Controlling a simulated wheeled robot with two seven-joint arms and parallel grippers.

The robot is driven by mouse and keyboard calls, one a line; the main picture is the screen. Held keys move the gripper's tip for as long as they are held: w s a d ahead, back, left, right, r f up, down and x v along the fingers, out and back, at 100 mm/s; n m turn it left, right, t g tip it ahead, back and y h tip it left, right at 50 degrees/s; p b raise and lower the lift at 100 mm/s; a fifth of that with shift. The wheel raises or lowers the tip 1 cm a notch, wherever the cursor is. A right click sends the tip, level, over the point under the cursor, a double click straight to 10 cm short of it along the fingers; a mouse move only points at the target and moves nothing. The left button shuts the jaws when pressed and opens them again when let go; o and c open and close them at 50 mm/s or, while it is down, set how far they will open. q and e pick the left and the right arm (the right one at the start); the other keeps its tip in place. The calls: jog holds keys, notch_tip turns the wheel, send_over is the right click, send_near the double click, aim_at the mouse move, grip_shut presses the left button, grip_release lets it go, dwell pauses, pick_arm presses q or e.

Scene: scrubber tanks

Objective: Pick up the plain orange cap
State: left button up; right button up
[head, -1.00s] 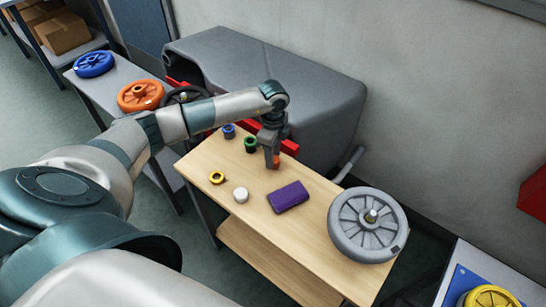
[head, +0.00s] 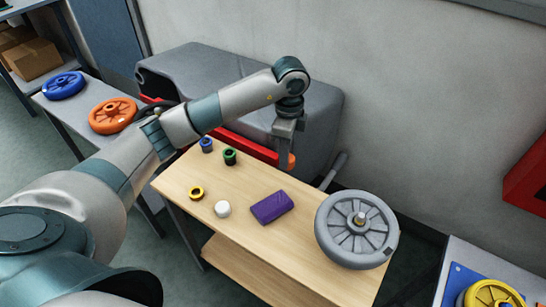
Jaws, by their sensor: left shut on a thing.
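The plain orange cap (head: 291,161) shows as a small orange patch at the fingertips of my left gripper (head: 286,157). My left gripper is shut on it and holds it above the far edge of the wooden table (head: 300,243). The fingers hide most of the cap. My right gripper is not in the head view.
A grey tank (head: 190,68) stands behind.

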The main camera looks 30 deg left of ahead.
pick_arm(q)
jog(key=shift+d+r, duration=0.3)
jog(key=shift+d, duration=0.2)
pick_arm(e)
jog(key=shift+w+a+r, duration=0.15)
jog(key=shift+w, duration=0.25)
